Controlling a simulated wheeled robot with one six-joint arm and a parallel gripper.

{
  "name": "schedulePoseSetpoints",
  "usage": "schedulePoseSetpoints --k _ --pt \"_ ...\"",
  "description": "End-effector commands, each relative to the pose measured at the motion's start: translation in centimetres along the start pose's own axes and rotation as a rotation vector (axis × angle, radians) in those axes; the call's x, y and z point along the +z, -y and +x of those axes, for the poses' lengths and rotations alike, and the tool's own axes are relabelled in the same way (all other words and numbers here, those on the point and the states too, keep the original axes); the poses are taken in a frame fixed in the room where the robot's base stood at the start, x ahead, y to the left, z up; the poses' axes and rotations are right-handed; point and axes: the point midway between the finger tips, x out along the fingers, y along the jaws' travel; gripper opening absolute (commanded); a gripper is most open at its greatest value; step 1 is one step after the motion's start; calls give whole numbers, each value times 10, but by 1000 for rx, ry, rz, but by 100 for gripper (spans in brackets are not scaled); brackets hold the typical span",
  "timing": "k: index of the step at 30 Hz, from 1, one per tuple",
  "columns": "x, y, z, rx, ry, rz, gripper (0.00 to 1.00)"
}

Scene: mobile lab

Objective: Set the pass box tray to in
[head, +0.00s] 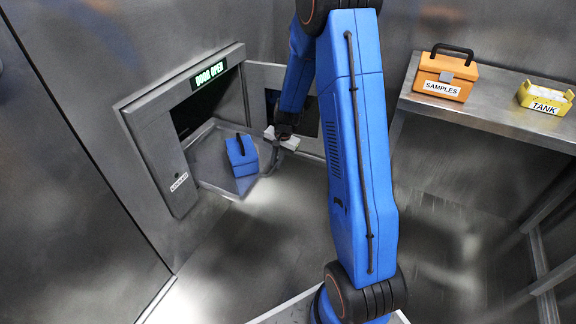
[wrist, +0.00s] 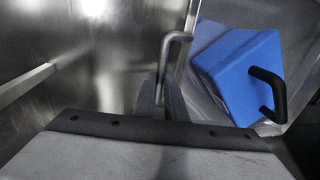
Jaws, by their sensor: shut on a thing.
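The pass box tray (head: 209,158) is drawn out of the dark wall opening and sticks into the room in the head view. A blue case (head: 242,155) with a black handle sits on it. In the wrist view the tray (wrist: 298,25) is at upper right, with the blue case (wrist: 238,75) on it. My gripper (head: 280,138) is at the tray's outer end, beside the case. It is shut on the tray's grey bar handle (wrist: 178,37); the grip itself is partly hidden in both views.
The pass box door (head: 262,88) is swung open on the right of the opening, close to my arm. A steel bench (head: 490,103) at right bears an orange SAMPLES case (head: 445,78) and a yellow TANK holder (head: 545,97).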

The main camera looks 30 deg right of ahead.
Motion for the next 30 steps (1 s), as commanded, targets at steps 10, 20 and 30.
schedulePoseSetpoints --k 10,20,30 --pt "1 99 20 -2 0 -4 0" --pt "0 186 37 -2 -1 -3 0" --pt "0 249 49 -1 -1 -2 0"
